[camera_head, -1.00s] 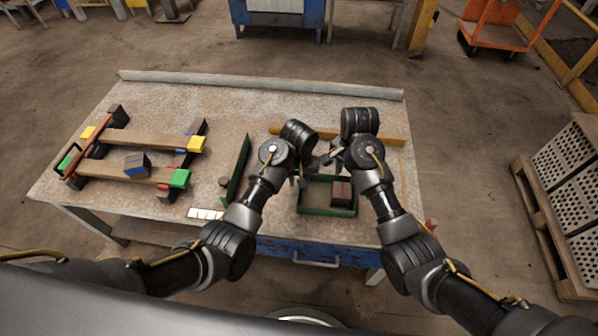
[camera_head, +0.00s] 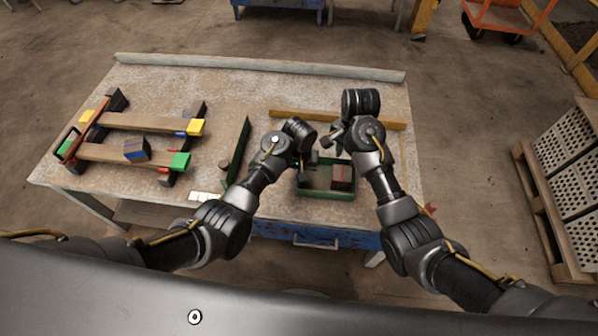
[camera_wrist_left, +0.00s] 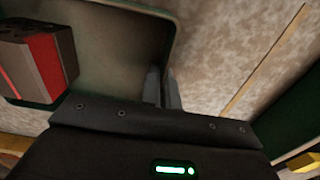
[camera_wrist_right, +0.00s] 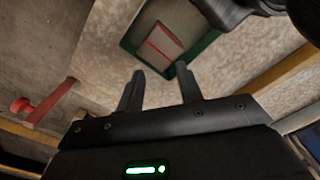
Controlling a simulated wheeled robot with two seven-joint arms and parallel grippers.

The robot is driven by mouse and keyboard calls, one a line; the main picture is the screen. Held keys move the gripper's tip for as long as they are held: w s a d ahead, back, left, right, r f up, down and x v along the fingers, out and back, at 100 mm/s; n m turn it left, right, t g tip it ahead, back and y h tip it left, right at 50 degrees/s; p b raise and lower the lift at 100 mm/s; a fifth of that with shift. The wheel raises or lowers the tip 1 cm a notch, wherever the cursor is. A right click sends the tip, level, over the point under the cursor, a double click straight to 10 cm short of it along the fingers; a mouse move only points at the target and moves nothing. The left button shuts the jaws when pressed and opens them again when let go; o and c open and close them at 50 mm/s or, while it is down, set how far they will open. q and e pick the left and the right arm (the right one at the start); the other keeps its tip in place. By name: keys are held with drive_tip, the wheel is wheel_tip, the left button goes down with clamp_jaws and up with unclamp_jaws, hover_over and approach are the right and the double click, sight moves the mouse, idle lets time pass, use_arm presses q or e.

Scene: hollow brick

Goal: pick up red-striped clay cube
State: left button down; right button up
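The red-striped clay cube (camera_head: 341,178), dark brown with a red band, sits in the right part of a green tray (camera_head: 322,195) at the table's front. In the left wrist view the cube (camera_wrist_left: 38,62) is at the upper left, beside the fingers. In the right wrist view its top (camera_wrist_right: 158,47) shows a red line, beyond the fingertips. My left gripper (camera_wrist_left: 163,85) has its fingers together with nothing between them, at the tray's edge. My right gripper (camera_wrist_right: 160,82) is open and empty, above and apart from the tray. In the head view the arms partly hide both grippers.
A rack of planks with coloured blocks (camera_head: 130,145) and a blue-striped cube (camera_head: 136,150) stand at the left. A long green divider (camera_head: 236,150) stands left of the tray. A wooden strip (camera_head: 290,117) lies behind it. A red knob (camera_wrist_right: 20,106) shows in the right wrist view.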

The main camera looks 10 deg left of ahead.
drive_tip(key=o, duration=0.4)
drive_tip(key=shift+w, duration=0.25)
drive_tip(key=shift+c, duration=0.2)
drive_tip(key=o, duration=0.6)
drive_tip(key=w+d+r+n+t+h, duration=0.1)
drive_tip(key=w+n+t, duration=0.3)
drive_tip(key=w, duration=0.6)
drive_tip(key=shift+w+d+r+n+t, duration=0.35)
drive_tip(key=shift+r+t, duration=0.3)
drive_tip(key=shift+t, duration=0.55)
drive_tip(key=w+a+r+n+t+y, duration=0.1)
drive_tip(key=w+r+n+t+y, duration=0.1)
drive_tip(key=w+n+t, duration=0.25)
drive_tip(key=n+g+y, duration=1)
drive_tip(key=n+g, duration=0.1)
drive_tip(key=n, duration=0.5)
approach(346, 174)
drive_tip(key=x, duration=0.5)
drive_tip(key=shift+w+a, duration=0.25)
drive_tip(key=shift+x, duration=3)
